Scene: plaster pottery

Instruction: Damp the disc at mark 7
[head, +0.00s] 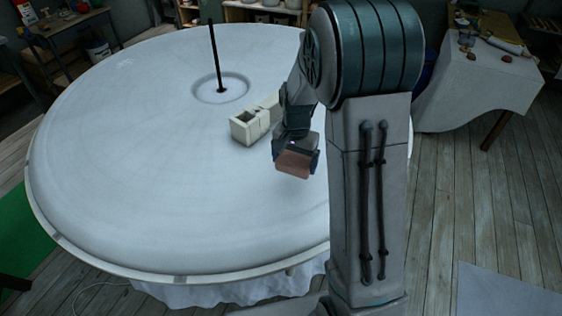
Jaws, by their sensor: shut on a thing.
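The large pale plaster disc (130,160) lies on a round table and fills the left and middle of the head view. A dark upright rod (215,60) stands in a shallow ring-shaped hollow near its middle. My gripper (297,160) points down over the right part of the disc. It is shut on a pinkish-brown block (295,163), perhaps a sponge. I cannot tell whether the block touches the disc. No number marks can be read on the disc, and my arm hides its right edge.
A cream box-like holder (244,128) with compartments stands on the disc just left of my gripper. A cloth-covered table (480,85) with small items is at the right. Shelves and a bucket (97,50) are behind. Wooden floor is open at the right.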

